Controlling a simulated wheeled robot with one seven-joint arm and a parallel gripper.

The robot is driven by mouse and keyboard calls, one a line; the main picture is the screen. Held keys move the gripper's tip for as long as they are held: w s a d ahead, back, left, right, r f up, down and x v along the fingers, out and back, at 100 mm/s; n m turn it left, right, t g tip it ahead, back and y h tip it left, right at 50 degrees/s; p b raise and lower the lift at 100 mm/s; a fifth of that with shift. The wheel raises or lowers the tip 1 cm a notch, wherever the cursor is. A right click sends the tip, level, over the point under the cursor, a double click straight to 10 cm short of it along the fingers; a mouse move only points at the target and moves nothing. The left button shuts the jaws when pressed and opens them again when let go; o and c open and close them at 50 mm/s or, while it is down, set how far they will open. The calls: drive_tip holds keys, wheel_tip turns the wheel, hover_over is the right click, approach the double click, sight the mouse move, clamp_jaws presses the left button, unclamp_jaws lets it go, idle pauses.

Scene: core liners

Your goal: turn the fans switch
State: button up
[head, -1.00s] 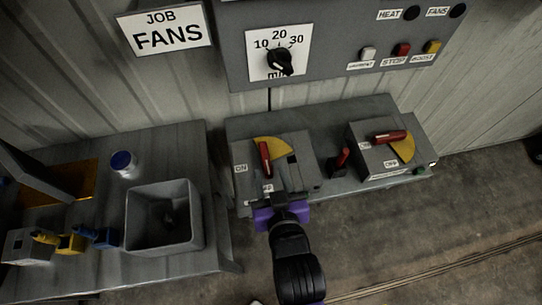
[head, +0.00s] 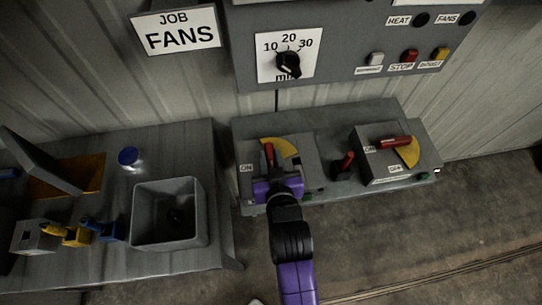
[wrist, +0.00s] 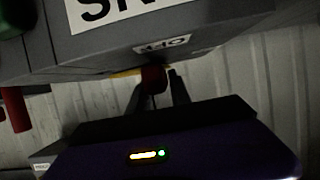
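The left switch box (head: 309,155) stands on the low bench with a yellow sector and an ON label at its left. Its red lever (head: 269,153) points away from me, at the sector's left edge. In the wrist view this box is upside down, with an OFF label (wrist: 165,45) and a partly cut-off plate (wrist: 112,8) whose visible letters fit FANS. My gripper (head: 270,178) is low at the front of this box, in line with the lever. In the wrist view the red lever end (wrist: 153,79) shows between my fingertips (wrist: 160,85). They look open around it; contact is unclear.
A second switch box (head: 378,166) with a red lever across its top stands at the right. A small red-handled thing (head: 343,163) sits between the boxes. A grey bin (head: 141,215) is on the left table. A timer panel (head: 345,60) hangs above.

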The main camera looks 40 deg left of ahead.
clamp_jaws()
idle(1.1)
